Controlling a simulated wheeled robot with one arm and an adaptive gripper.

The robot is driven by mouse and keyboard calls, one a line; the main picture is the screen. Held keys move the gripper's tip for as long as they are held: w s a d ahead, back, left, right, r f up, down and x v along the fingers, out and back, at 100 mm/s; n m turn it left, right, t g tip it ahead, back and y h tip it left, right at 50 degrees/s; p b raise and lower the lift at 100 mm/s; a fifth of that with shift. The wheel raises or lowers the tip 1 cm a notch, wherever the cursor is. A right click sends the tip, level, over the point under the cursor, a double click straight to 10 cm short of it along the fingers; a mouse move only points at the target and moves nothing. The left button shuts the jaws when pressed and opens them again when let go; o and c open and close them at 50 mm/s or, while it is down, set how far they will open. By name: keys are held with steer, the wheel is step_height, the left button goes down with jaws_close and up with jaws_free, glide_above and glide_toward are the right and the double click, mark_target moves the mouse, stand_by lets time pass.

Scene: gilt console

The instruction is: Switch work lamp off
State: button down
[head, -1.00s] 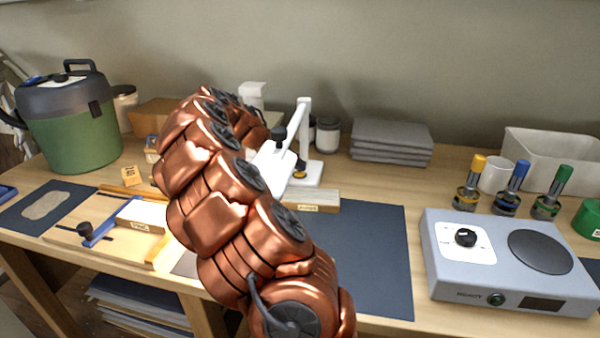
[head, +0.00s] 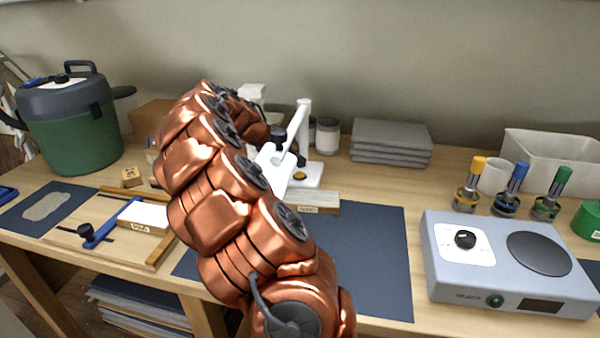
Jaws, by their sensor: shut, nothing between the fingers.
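The white work lamp (head: 302,122) stands at the back middle of the table, partly behind my copper arm. Its post rises from a white base, and its tilted white head (head: 272,163) points down to the left. A dark knob (head: 278,132) sits at the head's joint. A round yellow button (head: 299,175) shows on the base. The area left of the lamp looks unlit, and no glow shows at the head.
A wooden block (head: 322,202) lies in front of the lamp base. A jar (head: 328,136) and grey stacked slabs (head: 390,143) stand close by. A clamp board (head: 125,232) is at left, a hotplate device (head: 505,262) at right. The dark mat (head: 375,255) is bare.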

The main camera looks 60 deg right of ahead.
mark_target(297, 173)
steer(key=shift+r, duration=0.1)
step_height(297, 173, up, 6)
steer(key=p, duration=0.2)
steer(key=shift+p, duration=0.3)
stand_by(0.9)
